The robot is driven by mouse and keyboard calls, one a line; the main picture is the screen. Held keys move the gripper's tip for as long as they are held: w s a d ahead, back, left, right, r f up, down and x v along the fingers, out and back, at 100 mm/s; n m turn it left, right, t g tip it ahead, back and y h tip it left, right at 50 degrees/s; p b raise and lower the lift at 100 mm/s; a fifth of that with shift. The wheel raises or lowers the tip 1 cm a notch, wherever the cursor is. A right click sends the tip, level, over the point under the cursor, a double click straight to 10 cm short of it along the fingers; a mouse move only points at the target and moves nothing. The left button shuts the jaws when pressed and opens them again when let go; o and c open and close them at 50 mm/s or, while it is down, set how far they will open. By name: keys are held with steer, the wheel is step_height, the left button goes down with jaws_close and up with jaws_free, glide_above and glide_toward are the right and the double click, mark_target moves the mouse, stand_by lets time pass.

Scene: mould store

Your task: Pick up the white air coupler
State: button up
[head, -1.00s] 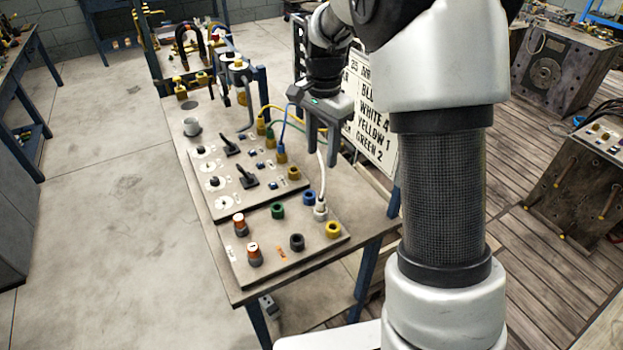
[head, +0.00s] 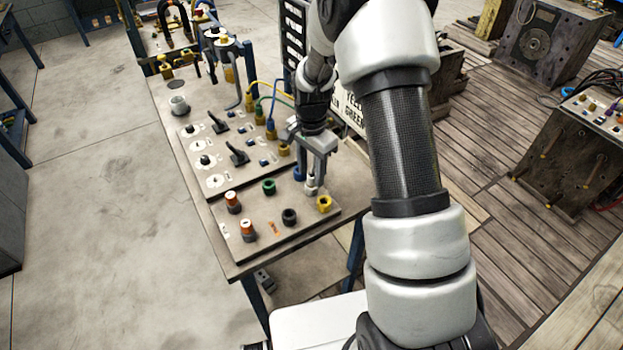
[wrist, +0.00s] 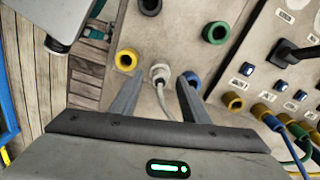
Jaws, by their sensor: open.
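The white air coupler (wrist: 161,73) sits on the panel, with a pale hose running from it back between my fingers in the wrist view. In the head view the coupler (head: 311,188) shows just below my gripper (head: 318,163), partly hidden by the fingers. My gripper (wrist: 156,95) is open, with one finger on each side of the coupler and its hose in the wrist view. I cannot tell whether a finger touches the coupler.
Close beside it are a yellow socket (wrist: 127,60) and a blue socket (wrist: 191,80). A green socket (wrist: 216,33) and a black socket (wrist: 149,6) stand farther off. Blue and yellow hoses run from other couplers (wrist: 272,122). Black levers (head: 237,152) rise from the panel to the left.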

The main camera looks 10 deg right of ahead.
step_height(320, 180, down, 2)
steer(key=shift+f, duration=0.1)
jaws_close()
